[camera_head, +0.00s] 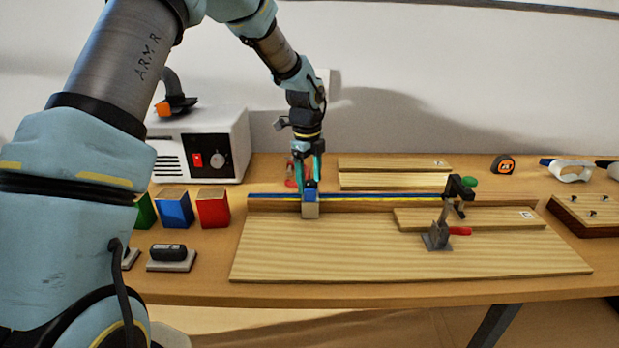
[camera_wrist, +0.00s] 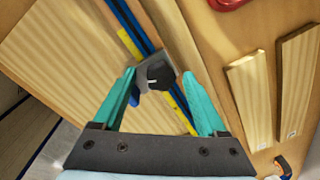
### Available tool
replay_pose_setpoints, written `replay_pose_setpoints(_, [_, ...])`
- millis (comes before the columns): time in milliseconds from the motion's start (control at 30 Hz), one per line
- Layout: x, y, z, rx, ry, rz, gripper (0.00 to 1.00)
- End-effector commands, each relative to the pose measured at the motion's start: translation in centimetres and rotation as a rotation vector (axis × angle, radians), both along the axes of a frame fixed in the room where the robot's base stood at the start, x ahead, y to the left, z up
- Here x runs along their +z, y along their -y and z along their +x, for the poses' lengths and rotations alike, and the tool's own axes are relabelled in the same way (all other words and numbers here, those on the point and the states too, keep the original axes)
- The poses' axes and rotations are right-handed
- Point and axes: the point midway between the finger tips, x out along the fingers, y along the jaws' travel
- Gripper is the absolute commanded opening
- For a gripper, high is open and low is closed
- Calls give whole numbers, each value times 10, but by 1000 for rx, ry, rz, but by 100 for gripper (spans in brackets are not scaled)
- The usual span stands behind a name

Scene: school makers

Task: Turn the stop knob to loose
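The black stop knob (camera_wrist: 160,74) sits on a grey stop block (camera_wrist: 146,58) on the blue and yellow rail in the wrist view. A pale mark shows on the knob; I cannot tell which setting it means. In the head view the stop block (camera_head: 310,210) stands at the left part of the rail (camera_head: 375,197), and the knob is hidden by my fingers. My gripper (camera_head: 309,178) points down just above the block. In the wrist view my gripper (camera_wrist: 159,76) is open, with one teal finger on each side of the knob and gaps visible between.
A toggle clamp with red handle (camera_head: 438,236) stands on the wooden base (camera_head: 330,255), right of the stop, by a loose board (camera_head: 480,220). Two planks (camera_head: 395,181) lie behind the rail. Coloured blocks (camera_head: 213,208) and a white machine (camera_head: 215,145) are at left.

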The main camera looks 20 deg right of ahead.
Motion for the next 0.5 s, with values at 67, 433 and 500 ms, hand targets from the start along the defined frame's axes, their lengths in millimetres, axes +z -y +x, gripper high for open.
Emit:
replay_pose_setpoints(67, [0,0,0,0,0,0,65])
replay_pose_setpoints(433, [0,0,0,0,0,0,23])
replay_pose_setpoints(500, [0,0,0,0,0,0,15])
